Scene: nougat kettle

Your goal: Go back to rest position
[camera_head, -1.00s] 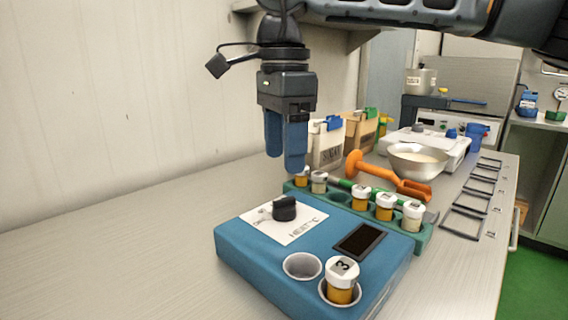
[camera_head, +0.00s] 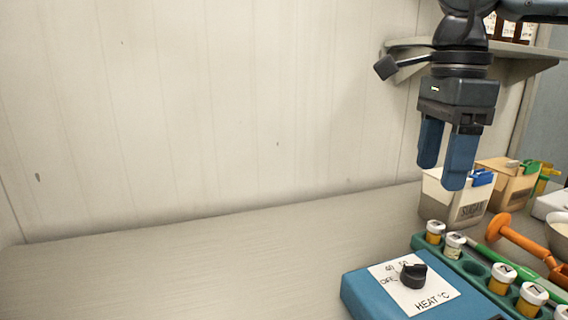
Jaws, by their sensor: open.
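My gripper (camera_head: 442,178) hangs at the upper right with its two blue fingers pointing down. The fingers are apart, with nothing between them. It is above the counter, in front of the sugar box (camera_head: 433,201) and up from the blue heater (camera_head: 376,301). The heater has a black knob (camera_head: 413,276) on a white label reading HEAT °C. Its lower and right parts are cut off by the frame.
A green rack (camera_head: 428,243) with several white-capped vials stands behind the heater. An orange tool (camera_head: 513,233), a second box (camera_head: 508,187) and part of a bowl (camera_head: 562,232) are at right. A shelf (camera_head: 410,47) is on the wall. The left counter is clear.

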